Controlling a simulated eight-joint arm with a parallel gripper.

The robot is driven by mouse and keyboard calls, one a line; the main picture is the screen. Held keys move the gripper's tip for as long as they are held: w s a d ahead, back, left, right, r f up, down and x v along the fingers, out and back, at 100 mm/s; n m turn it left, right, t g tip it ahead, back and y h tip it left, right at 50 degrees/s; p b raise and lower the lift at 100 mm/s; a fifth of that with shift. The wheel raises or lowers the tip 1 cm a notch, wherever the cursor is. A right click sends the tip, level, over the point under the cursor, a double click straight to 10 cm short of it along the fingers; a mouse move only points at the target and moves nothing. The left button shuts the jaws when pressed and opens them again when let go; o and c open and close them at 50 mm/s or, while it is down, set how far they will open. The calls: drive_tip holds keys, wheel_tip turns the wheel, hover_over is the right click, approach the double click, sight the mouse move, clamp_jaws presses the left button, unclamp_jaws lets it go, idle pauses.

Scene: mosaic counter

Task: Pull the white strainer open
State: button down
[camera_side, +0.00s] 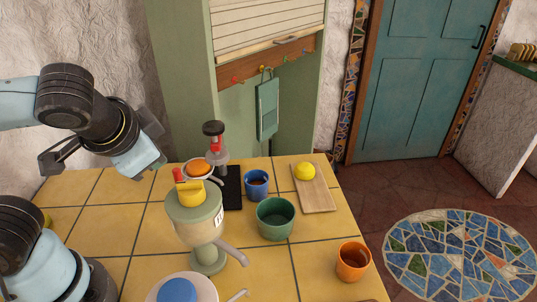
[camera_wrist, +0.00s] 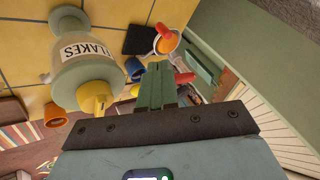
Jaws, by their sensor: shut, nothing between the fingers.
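The white strainer (camera_side: 212,178) looks like a small round white bowl with an orange fruit (camera_side: 199,167) in it. It stands at the back of the tiled counter, in front of a red and black press-like device (camera_side: 214,143). In the wrist view its white rim (camera_wrist: 176,43) shows near the top, past the fingers. My gripper (camera_wrist: 158,68) is shut and empty, its green fingers close together at the middle of the wrist view. In the side view my arm holds the gripper above the counter at left, apart from the strainer. Its fingertips are hard to make out there.
A flakes dispenser (camera_side: 195,228) with a yellow knob stands in front of the strainer. A blue cup (camera_side: 257,185), a green bowl (camera_side: 275,218), an orange cup (camera_side: 352,262) and a board (camera_side: 318,197) with a lemon lie to the right. A green cabinet (camera_side: 183,70) rises behind.

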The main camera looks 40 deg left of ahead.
sight(178, 174)
drive_tip(key=shift+n, duration=0.3)
drive_tip(key=shift+x, duration=5)
drive_tip(key=shift+w, duration=0.1)
drive_tip(key=shift+a, duration=0.15)
drive_tip(key=shift+a, duration=0.25)
